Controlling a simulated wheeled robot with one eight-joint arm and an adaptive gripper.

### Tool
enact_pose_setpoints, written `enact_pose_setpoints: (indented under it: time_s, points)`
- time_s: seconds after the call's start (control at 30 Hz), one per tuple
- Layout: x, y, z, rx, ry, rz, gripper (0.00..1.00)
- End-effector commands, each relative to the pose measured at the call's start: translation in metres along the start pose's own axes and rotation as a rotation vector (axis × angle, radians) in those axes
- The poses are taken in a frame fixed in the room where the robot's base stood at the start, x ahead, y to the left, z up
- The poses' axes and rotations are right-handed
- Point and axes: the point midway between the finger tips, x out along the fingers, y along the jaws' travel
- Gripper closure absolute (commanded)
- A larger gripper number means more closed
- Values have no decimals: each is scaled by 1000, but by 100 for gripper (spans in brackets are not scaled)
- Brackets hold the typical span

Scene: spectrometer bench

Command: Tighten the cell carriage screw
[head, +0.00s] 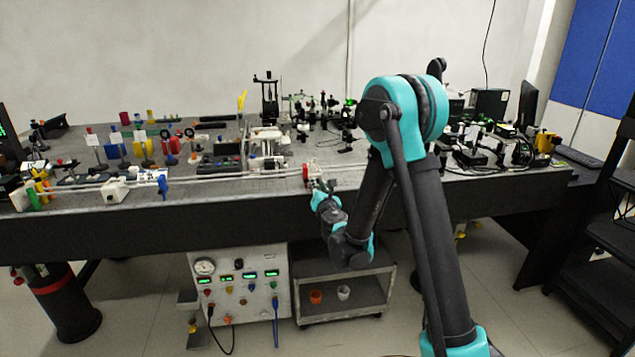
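My arm reaches to the front edge of the optical bench (75,208). My gripper (319,184) is at the bench's front edge, just below and right of a small red and white part (309,172) on the rail. I cannot tell whether it touches that part, or whether its fingers are open or shut. A long pale rail (215,178) runs along the front of the bench. A white carriage-like block (115,190) and a blue part (162,186) sit on it to the left. The cell carriage screw is too small to pick out for sure.
Colored optics on posts (145,147) stand at the back left. A cluttered group of black instruments (480,145) is at the right. Below the bench are a control panel (240,305) with gauges and a low cart (345,312) holding two small cups.

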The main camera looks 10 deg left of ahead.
Motion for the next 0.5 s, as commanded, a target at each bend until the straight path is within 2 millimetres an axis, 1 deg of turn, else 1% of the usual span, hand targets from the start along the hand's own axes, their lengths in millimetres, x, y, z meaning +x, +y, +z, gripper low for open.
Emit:
enact_pose_setpoints:
  time_s: [0.23,0.27,0.4,0.43,0.5]
  points:
    - [0,0,0,0,0,0,77]
    - [0,0,0,0,0,0,80]
    - [0,0,0,0,0,0,97]
    - [0,0,0,0,0,0,100]
    - [0,0,0,0,0,0,100]
